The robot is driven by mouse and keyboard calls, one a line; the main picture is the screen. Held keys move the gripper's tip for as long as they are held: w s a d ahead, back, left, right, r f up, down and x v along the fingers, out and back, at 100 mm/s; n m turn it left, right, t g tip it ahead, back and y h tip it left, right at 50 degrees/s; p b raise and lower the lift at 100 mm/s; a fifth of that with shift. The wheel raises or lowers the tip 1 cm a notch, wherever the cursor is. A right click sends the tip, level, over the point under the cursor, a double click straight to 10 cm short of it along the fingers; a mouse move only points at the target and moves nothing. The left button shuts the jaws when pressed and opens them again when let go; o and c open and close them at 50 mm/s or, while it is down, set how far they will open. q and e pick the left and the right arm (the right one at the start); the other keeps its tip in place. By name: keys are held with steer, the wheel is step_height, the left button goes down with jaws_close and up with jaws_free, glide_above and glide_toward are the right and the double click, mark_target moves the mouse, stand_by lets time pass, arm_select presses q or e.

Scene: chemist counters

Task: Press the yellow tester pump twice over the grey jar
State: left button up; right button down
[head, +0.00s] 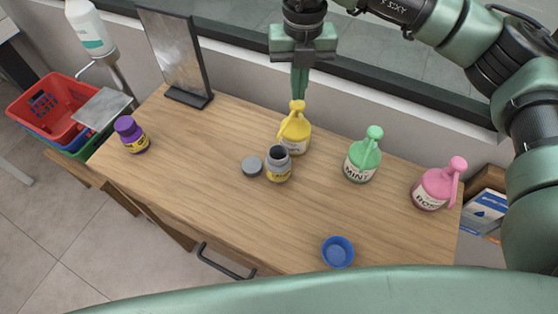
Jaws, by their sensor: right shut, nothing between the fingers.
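The yellow tester pump (299,130) stands upright at the back middle of the wooden counter, its nozzle pointing toward the front left. The grey jar (279,169) stands open just in front of it, close to the nozzle's end, with a yellow label. A round grey lid (252,167) lies on the counter to the left of the jar. My right gripper (299,97) points down with its fingers shut and empty, right above the yellow pump's head. Whether the fingertips touch the head is hard to tell. My left gripper is not in view.
A green mint pump (361,160) and a pink pump (434,188) stand to the right. A blue bowl (338,252) sits near the front edge. A purple jar (130,136) and a standing mirror (178,58) are at left. The counter's front middle is clear.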

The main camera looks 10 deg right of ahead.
stand_by(0.5)
step_height(320, 180, up, 6)
steer(key=shift+p, duration=1.25)
